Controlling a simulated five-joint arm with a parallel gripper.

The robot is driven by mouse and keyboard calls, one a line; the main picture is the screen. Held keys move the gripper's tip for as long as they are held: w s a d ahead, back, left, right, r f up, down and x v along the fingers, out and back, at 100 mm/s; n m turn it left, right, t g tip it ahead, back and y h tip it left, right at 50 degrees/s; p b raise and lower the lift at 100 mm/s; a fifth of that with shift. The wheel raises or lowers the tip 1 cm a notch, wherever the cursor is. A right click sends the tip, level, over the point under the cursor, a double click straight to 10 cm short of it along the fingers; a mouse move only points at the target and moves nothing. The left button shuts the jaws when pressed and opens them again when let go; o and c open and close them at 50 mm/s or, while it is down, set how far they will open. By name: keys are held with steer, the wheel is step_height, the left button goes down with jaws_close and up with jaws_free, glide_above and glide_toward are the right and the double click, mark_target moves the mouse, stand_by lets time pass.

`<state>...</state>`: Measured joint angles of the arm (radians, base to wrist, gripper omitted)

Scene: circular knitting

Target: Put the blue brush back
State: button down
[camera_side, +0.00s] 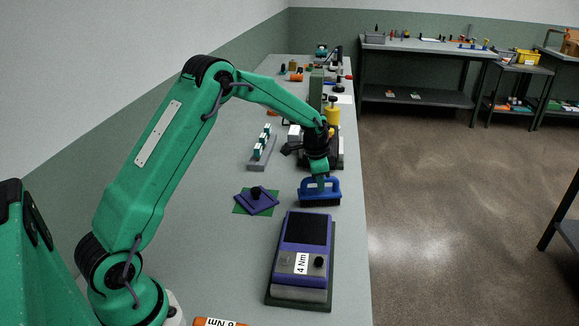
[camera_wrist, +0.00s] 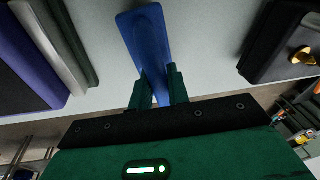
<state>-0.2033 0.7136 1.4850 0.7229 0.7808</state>
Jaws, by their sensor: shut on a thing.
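The blue brush (camera_side: 319,190) has a blue handle frame and dark bristles along its lower edge. My gripper (camera_side: 320,181) is shut on its handle and points down. In the side view the brush is at the bench's right part, behind the purple device; I cannot tell whether its bristles touch the bench. In the wrist view the blue brush (camera_wrist: 147,38) runs up from between my two fingers (camera_wrist: 158,88), and its bristles do not show there.
A purple and grey device (camera_side: 300,255) marked 4 Nm stands in front on a dark green base. A purple plate with a black knob (camera_side: 256,199) lies on a green mat to the left. A grey rack (camera_side: 262,150) and a dark machine with a yellow part (camera_side: 332,112) stand behind.

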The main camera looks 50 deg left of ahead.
mark_target(314, 195)
steer(key=shift+f, duration=0.25)
steer(key=c, duration=1.3)
jaws_free()
steer(key=shift+c, duration=0.2)
steer(key=v, duration=1.2)
steer(key=shift+r, duration=0.15)
